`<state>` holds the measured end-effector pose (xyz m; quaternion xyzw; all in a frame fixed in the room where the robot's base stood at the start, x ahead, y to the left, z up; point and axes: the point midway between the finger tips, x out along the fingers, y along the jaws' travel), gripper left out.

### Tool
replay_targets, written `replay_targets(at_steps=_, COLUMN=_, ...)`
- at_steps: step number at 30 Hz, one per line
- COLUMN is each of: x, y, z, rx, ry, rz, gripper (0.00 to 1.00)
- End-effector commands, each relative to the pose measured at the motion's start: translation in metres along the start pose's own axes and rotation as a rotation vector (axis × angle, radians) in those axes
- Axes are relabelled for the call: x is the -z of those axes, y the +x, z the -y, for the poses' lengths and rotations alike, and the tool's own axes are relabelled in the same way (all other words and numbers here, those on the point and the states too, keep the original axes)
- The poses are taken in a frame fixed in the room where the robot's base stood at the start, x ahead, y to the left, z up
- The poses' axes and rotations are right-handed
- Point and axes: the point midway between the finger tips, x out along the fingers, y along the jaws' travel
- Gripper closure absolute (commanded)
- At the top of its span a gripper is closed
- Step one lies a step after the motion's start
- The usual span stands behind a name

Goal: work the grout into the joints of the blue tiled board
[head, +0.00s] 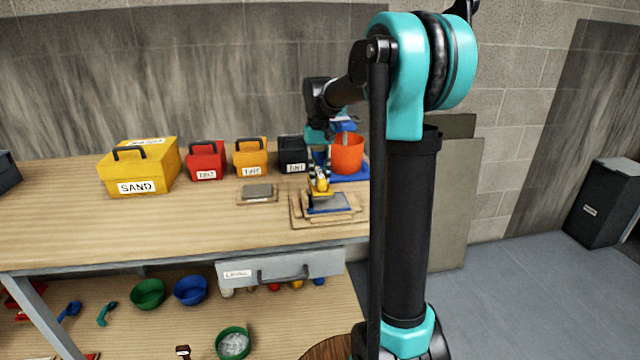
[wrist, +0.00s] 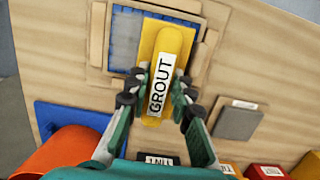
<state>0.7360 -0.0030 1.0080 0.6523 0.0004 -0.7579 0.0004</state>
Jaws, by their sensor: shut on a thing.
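The blue tiled board (head: 328,203) lies on the workbench inside a frame of wooden strips. My gripper (head: 320,180) is above the board. In the wrist view my gripper (wrist: 155,92) is shut on a yellow tool labelled GROUT (wrist: 170,55), one finger on each side of its handle. The tool's yellow plate covers the right part of the board. Whether the plate touches the tiles is hard to tell.
Behind the board stand an orange bucket (head: 347,154) on a blue tray (head: 352,177) and a black TINT box (head: 292,155). A grey slab (head: 257,191) lies to the left. A yellow SAND box (head: 140,168) stands farther left. The bench front is clear.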

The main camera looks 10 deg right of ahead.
Motion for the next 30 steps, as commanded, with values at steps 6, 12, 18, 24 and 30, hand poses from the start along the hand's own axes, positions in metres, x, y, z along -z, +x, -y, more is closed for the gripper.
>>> replay_targets(at_steps=6, x=-0.001, y=-0.021, z=-0.001, rx=0.0, ry=0.0, rz=0.0, gripper=1.0)
replay_targets(at_steps=12, x=-0.001, y=-0.039, z=-0.002, rx=0.0, ry=0.0, rz=0.0, gripper=1.0)
replay_targets(at_steps=18, x=-0.002, y=-0.049, z=-0.002, rx=0.0, ry=0.0, rz=0.0, gripper=1.0)
replay_targets(at_steps=24, x=-0.002, y=-0.049, z=-0.002, rx=0.0, ry=0.0, rz=0.0, gripper=1.0)
replay_targets(at_steps=30, x=-0.002, y=-0.049, z=-0.002, rx=0.0, ry=0.0, rz=0.0, gripper=1.0)
